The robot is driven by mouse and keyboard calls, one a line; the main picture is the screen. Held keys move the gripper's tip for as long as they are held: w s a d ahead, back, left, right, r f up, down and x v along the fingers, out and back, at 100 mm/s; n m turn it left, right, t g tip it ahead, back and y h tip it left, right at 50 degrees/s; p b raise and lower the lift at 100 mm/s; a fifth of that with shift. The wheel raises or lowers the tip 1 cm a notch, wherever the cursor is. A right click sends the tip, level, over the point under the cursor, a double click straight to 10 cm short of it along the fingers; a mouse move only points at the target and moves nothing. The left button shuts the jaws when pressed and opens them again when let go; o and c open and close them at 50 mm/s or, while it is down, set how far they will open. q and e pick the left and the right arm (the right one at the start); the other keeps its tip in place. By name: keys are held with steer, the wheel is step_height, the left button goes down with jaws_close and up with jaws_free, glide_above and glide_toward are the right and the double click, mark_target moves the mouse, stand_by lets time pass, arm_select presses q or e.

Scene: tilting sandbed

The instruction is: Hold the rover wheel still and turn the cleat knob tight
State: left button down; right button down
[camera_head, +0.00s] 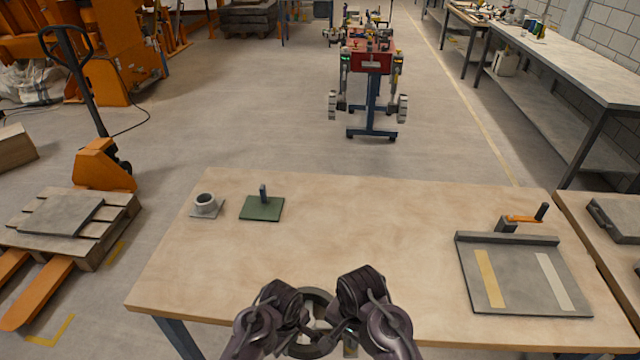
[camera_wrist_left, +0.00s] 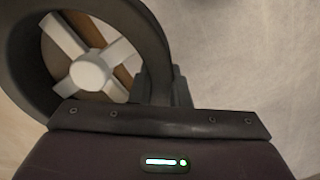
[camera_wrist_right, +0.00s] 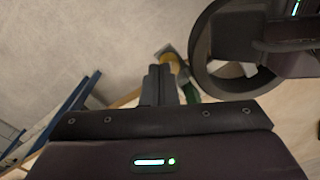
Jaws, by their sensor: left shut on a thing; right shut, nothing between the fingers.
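The rover wheel (camera_head: 318,297) is a dark ring with pale spokes at the table's front edge. In the left wrist view its rim (camera_wrist_left: 30,65) and pale round hub (camera_wrist_left: 90,73) show close up. My left gripper (camera_head: 298,328) is shut on the wheel's rim. My right gripper (camera_head: 340,332) is shut and empty beside the wheel. In the right wrist view its fingers (camera_wrist_right: 160,85) are together, left of the wheel (camera_wrist_right: 203,72). A small yellow and green part (camera_wrist_right: 188,85) shows just beyond those fingers; I cannot tell if it is the cleat knob.
A grey tray (camera_head: 472,268) with yellow and pale strips lies at the right of the table (camera_head: 390,215), an orange-handled crank (camera_head: 524,219) behind it. The table's middle is clear.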

steer(key=shift+f, duration=2.75)
steer(key=shift+w, duration=0.25)
steer(key=shift+w+a, duration=0.1)
steer(key=shift+w+a, duration=0.2)
steer(key=shift+a, duration=0.2)
steer(key=shift+w+a, duration=0.15)
steer(key=shift+w+a+r, duration=0.1)
steer(key=shift+w+a, duration=0.05)
steer(key=shift+w, duration=0.1)
